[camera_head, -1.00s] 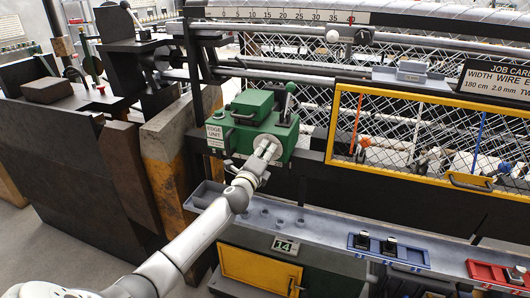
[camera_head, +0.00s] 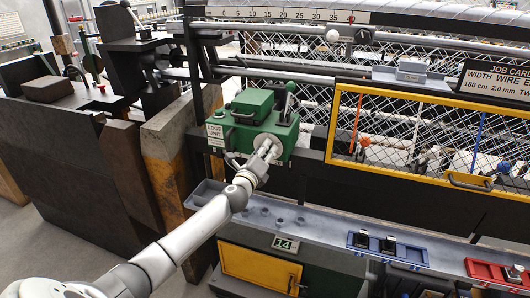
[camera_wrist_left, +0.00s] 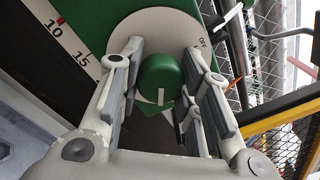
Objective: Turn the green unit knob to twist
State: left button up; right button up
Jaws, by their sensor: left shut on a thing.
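The green edge unit (camera_head: 262,123) is mounted on the machine's front rail, with an "EDGE UNIT" label on its left. Its round green knob (camera_wrist_left: 160,79) sits on a pale dial plate (camera_wrist_left: 150,27) in the left wrist view. A white mark on the knob points toward the bottom of that picture. "OFF" is printed at the dial's upper right; a twist label is not readable. My left gripper (camera_head: 266,154) is shut on the knob, one finger on each side, and largely hides it in the head view. My right gripper is not in view.
A yellow-framed mesh guard (camera_head: 333,125) is to the right. Below runs a grey ledge (camera_head: 325,232) with a blue tray (camera_head: 407,252) and a red tray (camera_head: 490,270).

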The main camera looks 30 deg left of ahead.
pick_arm(q)
jog(key=shift+f, duration=0.15)
jog(key=o, duration=1.1)
jog(key=shift+c, duration=0.2)
jog(key=shift+s, duration=0.1)
jog(key=v, duration=1.2)
